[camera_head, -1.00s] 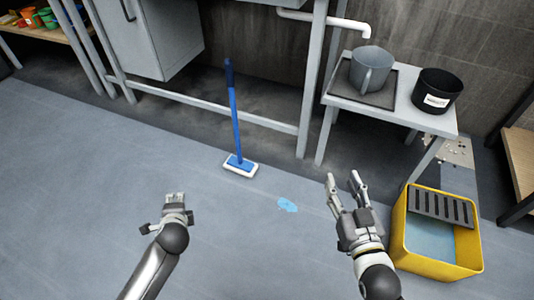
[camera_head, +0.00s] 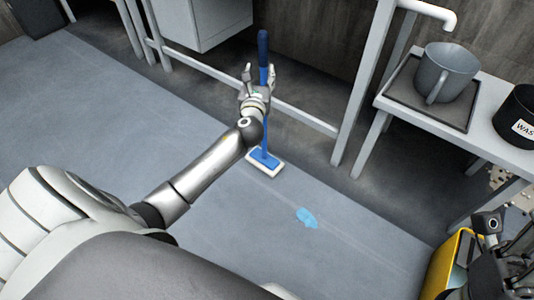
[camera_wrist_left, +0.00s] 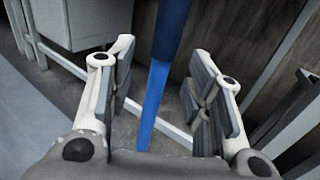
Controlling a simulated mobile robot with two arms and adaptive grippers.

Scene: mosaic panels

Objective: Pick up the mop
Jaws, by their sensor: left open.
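The mop (camera_head: 264,157) stands upright on the floor, with a blue handle, a dark blue grip at the top and a flat blue and white head. My left gripper (camera_head: 258,76) is at the upper part of the handle, just below or at the dark grip. In the left wrist view the blue handle (camera_wrist_left: 154,95) shows between the two open fingers of my left gripper (camera_wrist_left: 168,100), with gaps on both sides. Part of my right arm shows dark at the lower right edge (camera_head: 490,225); its fingers cannot be made out clearly.
A light blue puddle (camera_head: 307,217) lies on the floor right of the mop head. A grey frame with a cabinet (camera_head: 203,22) stands behind. A side table (camera_head: 425,118) at right holds a grey pitcher (camera_head: 445,72) and a black bin (camera_head: 518,118).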

